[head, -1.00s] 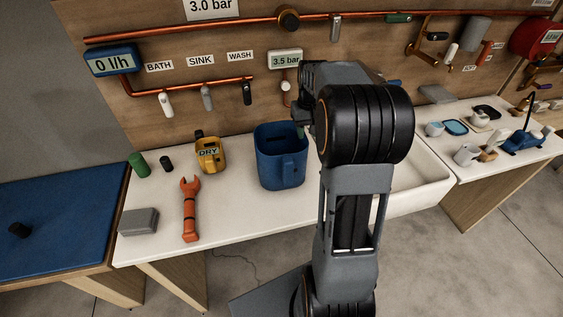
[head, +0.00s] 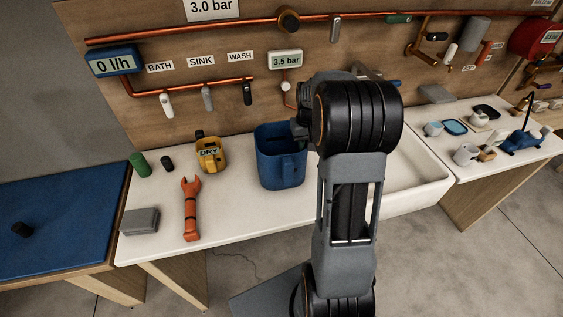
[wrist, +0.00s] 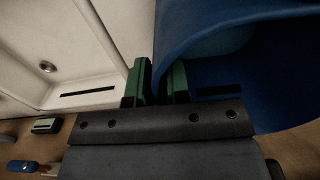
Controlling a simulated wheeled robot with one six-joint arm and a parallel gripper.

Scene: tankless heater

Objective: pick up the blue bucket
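The blue bucket (head: 279,168) stands upright on the white counter, left of the sink, in the head view. My gripper (head: 300,128) is at its right rim, partly hidden behind my arm. In the wrist view the bucket (wrist: 235,45) fills the upper right. The green-padded fingers of my gripper (wrist: 158,82) are close together, one on each side of the bucket's wall, with the blue wall filling the narrow gap. The gripper looks shut on that wall.
A yellow container (head: 210,155), an orange wrench (head: 190,208), a grey box (head: 139,221) and a green cylinder (head: 139,164) stand left of the bucket. The white sink (head: 420,170) is to the right. Copper pipes (head: 190,87) run along the wall behind.

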